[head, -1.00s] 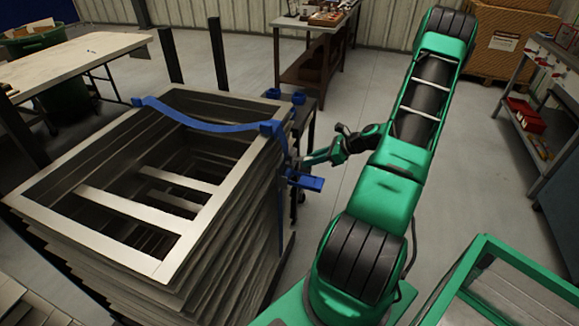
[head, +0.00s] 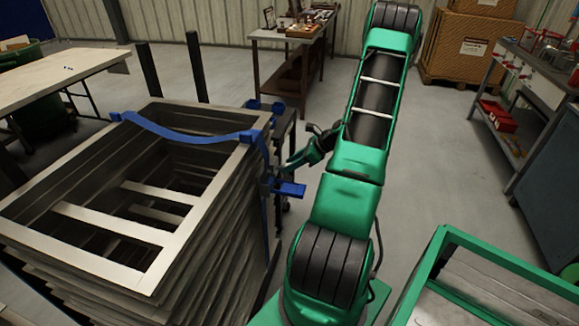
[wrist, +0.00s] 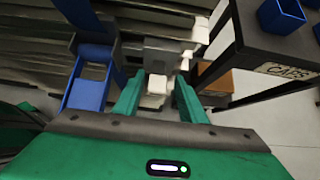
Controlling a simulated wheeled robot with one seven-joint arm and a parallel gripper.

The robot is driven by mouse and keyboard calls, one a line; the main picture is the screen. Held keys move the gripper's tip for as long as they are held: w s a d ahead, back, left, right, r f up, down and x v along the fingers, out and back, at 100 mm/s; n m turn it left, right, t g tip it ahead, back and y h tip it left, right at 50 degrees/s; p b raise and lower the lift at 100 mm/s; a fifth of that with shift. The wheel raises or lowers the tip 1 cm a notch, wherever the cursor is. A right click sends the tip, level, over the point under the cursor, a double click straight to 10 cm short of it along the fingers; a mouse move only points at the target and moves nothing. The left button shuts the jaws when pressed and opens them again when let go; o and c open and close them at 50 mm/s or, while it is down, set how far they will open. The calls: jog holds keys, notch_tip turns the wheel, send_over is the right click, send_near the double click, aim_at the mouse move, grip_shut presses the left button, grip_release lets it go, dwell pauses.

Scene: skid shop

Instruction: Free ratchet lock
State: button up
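A blue strap (head: 185,132) runs over a tall stack of grey frames (head: 110,248) and down its right side. The blue ratchet (head: 288,188) sits on that side; its blue part shows in the wrist view (wrist: 88,88) left of my fingers. My gripper (head: 284,166) is at the ratchet, close to the stack. In the wrist view, my gripper's two green fingers (wrist: 158,98) are apart. A small pale block (wrist: 157,86) on a grey piece lies between their tips, with gaps at its sides. I cannot tell whether this is the lock. Contact at the tips is unclear.
A dark cart labelled CAPS (wrist: 288,68), bearing a blue bin (wrist: 281,14), stands close on the right in the wrist view. A green-framed bin (head: 440,240) is at front right. A workbench (head: 295,32) stands behind. Open floor (head: 440,150) lies right of my arm.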

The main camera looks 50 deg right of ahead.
jog(key=shift+s, duration=0.2)
jog(key=v, duration=1)
jog(key=shift+r, duration=0.15)
jog(key=shift+s, duration=0.15)
jog(key=s+a+r+n+g+h, duration=0.1)
jog(key=a+r+n+g, duration=0.2)
jog(key=a+r+n, duration=0.4)
jog(key=s+a+r+n+g, duration=0.1)
jog(key=a+r+n+g, duration=0.2)
jog(key=a+n, duration=0.5)
jog(key=s+a+r+n+g+h, duration=0.1)
jog(key=s+a+r+n, duration=0.2)
jog(key=s+a+n, duration=0.2)
jog(key=s+a+r+n+g+h, duration=0.1)
jog(key=s+a+r+n, duration=0.3)
jog(key=s+a, duration=0.5)
jog(key=shift+s+a+r+n, duration=0.2)
jog(key=shift+s+a+n, duration=0.2)
jog(key=shift+a, duration=0.3)
